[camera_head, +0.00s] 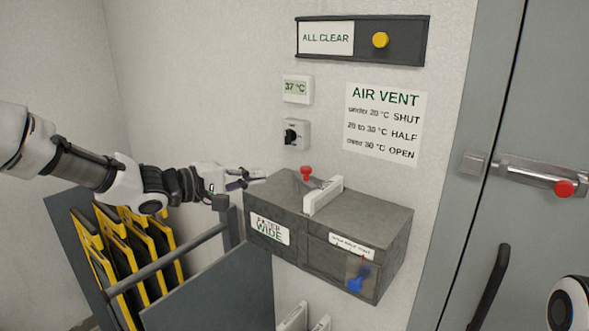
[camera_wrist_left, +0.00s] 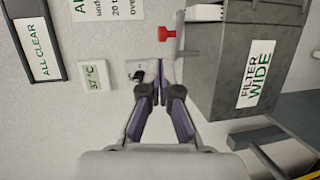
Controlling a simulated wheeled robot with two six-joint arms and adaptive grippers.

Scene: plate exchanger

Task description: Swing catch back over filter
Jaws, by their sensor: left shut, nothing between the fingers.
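The grey filter box (camera_head: 275,195) is on the wall, labelled "FILTER WIDE". A white filter (camera_head: 322,197) stands up out of its top. A red-knobbed catch (camera_head: 306,172) is at the back of the top, beside the filter; I cannot tell whether any of it lies over the filter. In the left wrist view the red knob (camera_wrist_left: 166,33) sticks out from the box and the filter's white end (camera_wrist_left: 205,13) shows near the top edge. My left gripper (camera_head: 262,177) is shut and empty, left of the knob and apart from it. My right gripper is out of view.
A rack of yellow-edged black plates (camera_head: 115,245) stands at lower left, below my left arm. A dial (camera_head: 292,134) and a thermometer display (camera_head: 297,88) are on the wall above the box. A blue knob (camera_head: 356,282) is on the box's front. A door with a handle is at right.

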